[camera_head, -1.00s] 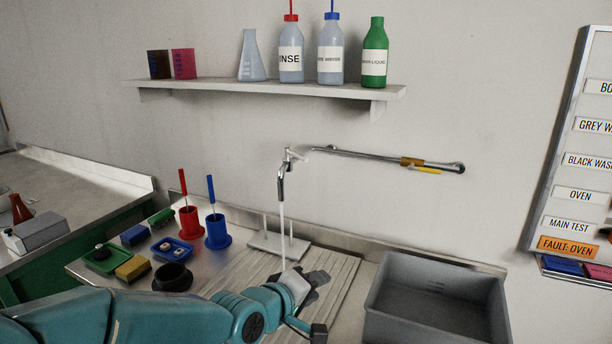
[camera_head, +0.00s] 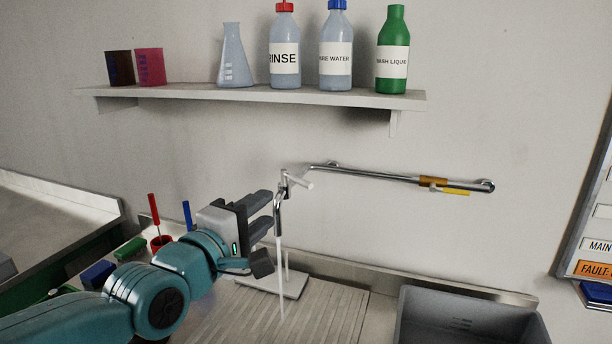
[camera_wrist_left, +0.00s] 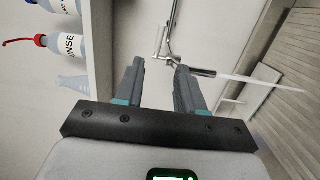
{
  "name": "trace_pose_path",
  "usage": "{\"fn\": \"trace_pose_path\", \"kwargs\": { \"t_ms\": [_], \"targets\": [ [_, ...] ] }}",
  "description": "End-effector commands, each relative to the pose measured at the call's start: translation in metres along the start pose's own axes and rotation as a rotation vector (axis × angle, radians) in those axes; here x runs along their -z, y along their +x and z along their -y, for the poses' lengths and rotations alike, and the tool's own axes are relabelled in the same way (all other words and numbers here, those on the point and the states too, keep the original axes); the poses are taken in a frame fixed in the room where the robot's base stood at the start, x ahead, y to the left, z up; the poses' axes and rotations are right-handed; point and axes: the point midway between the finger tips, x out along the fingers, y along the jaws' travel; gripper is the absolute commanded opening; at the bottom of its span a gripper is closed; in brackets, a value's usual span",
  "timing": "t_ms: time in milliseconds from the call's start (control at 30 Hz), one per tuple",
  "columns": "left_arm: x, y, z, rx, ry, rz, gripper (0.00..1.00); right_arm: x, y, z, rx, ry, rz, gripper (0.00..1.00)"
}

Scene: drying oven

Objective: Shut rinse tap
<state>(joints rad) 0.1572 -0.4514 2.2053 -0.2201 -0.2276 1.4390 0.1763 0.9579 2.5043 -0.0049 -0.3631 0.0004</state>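The rinse tap (camera_head: 281,196) is a chrome spout on the wall with a pale lever handle (camera_head: 298,180) at its top. A thin stream of water (camera_head: 280,262) runs from it down to the drainboard. My left gripper (camera_head: 268,212) is beside the tap, just left of the spout, with its fingers pointing toward it. In the left wrist view the two fingers (camera_wrist_left: 160,70) are apart with nothing between them. The tap (camera_wrist_left: 184,66) shows there beyond the fingertips, its spout pointing right. My right gripper is not in view.
A shelf (camera_head: 260,95) with bottles is above. Below are a white peg stand (camera_head: 292,288), the ribbed drainboard (camera_head: 330,312) and a grey basin (camera_head: 470,302). Coloured cups and sponges stand at the left.

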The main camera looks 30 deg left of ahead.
Motion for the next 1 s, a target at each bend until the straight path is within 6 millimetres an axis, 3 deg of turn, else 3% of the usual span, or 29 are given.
{"fn": "trace_pose_path", "kwargs": {
  "t_ms": [167,700,1000],
  "targets": [
    [-0.005,0.017,-0.002,0.003,-0.001,0.002,0.38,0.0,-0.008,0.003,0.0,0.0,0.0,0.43],
    [-0.007,0.137,-0.002,0.002,-0.001,0.003,0.38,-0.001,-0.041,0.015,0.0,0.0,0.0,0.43],
    [-0.004,0.16,-0.001,-0.001,-0.001,0.002,0.38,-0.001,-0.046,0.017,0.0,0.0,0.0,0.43]
  ]
}}
